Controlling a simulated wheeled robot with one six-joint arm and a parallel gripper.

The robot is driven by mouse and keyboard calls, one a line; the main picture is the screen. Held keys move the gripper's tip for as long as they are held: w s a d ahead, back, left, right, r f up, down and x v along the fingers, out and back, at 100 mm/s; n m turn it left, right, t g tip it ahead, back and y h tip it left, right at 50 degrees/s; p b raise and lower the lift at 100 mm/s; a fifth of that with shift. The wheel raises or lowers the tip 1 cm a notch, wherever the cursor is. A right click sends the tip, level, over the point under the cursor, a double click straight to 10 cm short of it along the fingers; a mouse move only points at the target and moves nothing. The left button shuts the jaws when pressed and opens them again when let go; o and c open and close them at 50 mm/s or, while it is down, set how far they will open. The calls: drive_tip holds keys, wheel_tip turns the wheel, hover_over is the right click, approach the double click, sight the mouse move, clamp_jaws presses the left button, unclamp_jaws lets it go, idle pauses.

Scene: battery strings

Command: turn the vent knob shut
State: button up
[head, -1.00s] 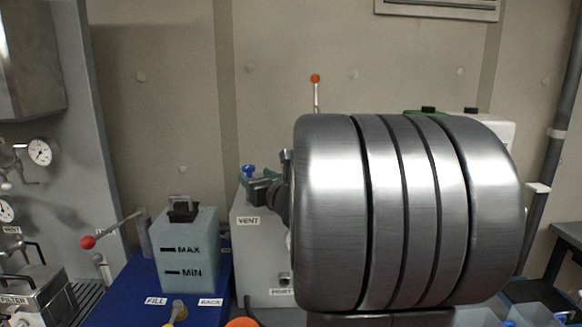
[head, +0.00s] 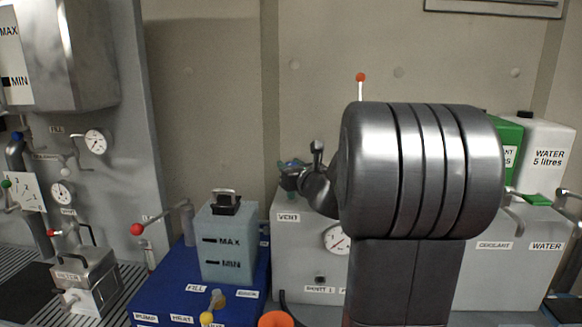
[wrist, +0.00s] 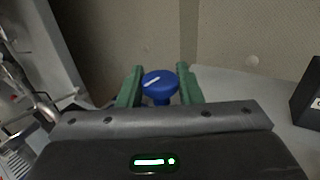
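The vent knob (wrist: 160,82) is blue with a white mark on its top. In the wrist view it sits between the two green fingers of my gripper (wrist: 160,84), one on each side. The fingers stand apart; I cannot tell whether either touches the knob. In the head view my gripper (head: 291,165) is above the grey box with the VENT label (head: 288,217), and the knob is mostly hidden there behind the gripper and wrist.
My arm covers much of the grey box. A MAX/MIN tank (head: 228,243) stands on a blue base to the left, with a red-tipped lever (head: 138,229) beside it. A green container (head: 508,140) and a white water container (head: 545,150) stand at right.

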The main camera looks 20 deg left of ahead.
drive_tip(key=shift+c, duration=1.4)
drive_tip(key=shift+w+r+n+g+y+p, duration=0.1)
drive_tip(key=shift+n+g+y+p, duration=0.75)
drive_tip(key=shift+g, duration=0.25)
drive_tip(key=shift+n+g+y, duration=0.65)
drive_tip(key=shift+n+g, duration=0.1)
drive_tip(key=shift+g, duration=0.15)
drive_tip(key=o, duration=0.9)
drive_tip(key=shift+o, duration=0.2)
drive_tip(key=b+v, duration=0.3)
drive_tip(key=v, duration=1.1)
